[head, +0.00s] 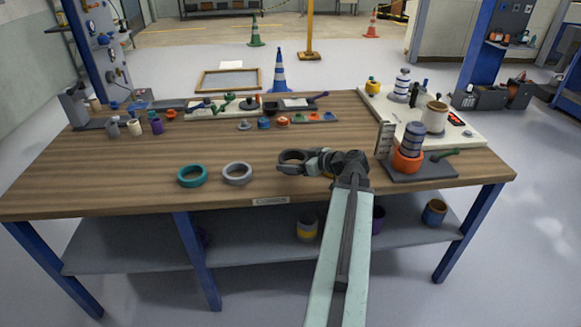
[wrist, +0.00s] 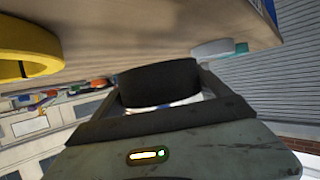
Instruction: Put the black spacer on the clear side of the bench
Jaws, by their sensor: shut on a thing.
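The black spacer (head: 284,168) is a dark ring, seen at the bench's front middle in the head view. My gripper (head: 306,160) is shut on it. In the wrist view the spacer (wrist: 160,82) sits between the two fingers. I cannot tell from the head view whether it touches the bench top. The bench (head: 110,182) has a brown wooden top. A teal ring (head: 192,181) and a grey ring (head: 237,179) lie left of my gripper. A yellow ring (wrist: 28,48) shows in the wrist view; my gripper mostly hides it in the head view.
At the right stand a dark base with an orange and blue stack (head: 408,160) and a white board with rollers (head: 455,128). Small parts and tools (head: 250,103) line the back. The bench's left front is bare. A small label (head: 270,201) is on the front edge.

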